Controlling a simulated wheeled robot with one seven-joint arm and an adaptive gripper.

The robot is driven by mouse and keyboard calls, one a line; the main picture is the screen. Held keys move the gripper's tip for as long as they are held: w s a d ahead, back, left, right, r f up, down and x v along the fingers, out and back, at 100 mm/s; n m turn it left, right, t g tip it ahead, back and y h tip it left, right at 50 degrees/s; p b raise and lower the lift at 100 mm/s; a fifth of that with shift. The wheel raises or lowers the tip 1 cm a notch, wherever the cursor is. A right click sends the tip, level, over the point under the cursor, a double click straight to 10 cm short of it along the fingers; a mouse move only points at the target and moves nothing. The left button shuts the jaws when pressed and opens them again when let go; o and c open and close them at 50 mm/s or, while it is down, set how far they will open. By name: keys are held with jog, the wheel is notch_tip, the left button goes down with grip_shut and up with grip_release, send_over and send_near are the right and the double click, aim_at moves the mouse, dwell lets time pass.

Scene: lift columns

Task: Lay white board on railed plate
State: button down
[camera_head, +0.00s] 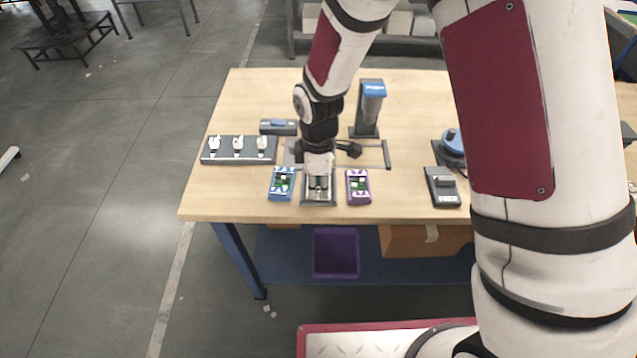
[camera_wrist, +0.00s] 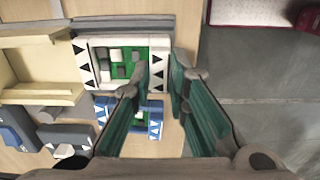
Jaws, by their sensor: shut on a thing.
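The white board (camera_wrist: 104,62), with black triangles on its ends and a green middle, shows in the wrist view. My gripper (camera_wrist: 164,78) is shut on the end of it nearest the table's front edge. In the head view my gripper (camera_head: 318,178) points down over the grey railed plate (camera_head: 319,203), near the front edge, and mostly hides the board. A grey rail (camera_wrist: 140,22) of the plate runs along the board's upper side in the wrist view. I cannot tell whether the board touches the plate or hangs just above it.
A blue board (camera_head: 281,184) lies close left of the plate and a purple board (camera_head: 358,187) close right. Behind are a grey strip with white pieces (camera_head: 238,158), a grey-blue device (camera_head: 278,127) and an upright stand (camera_head: 367,105). A grey box (camera_head: 443,187) stands farther right.

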jog(key=shift+f, duration=0.1)
jog(key=c, duration=1)
grip_release()
jog(key=shift+c, duration=0.2)
jog(key=shift+r+p, duration=1.05)
jog(key=shift+r, duration=2)
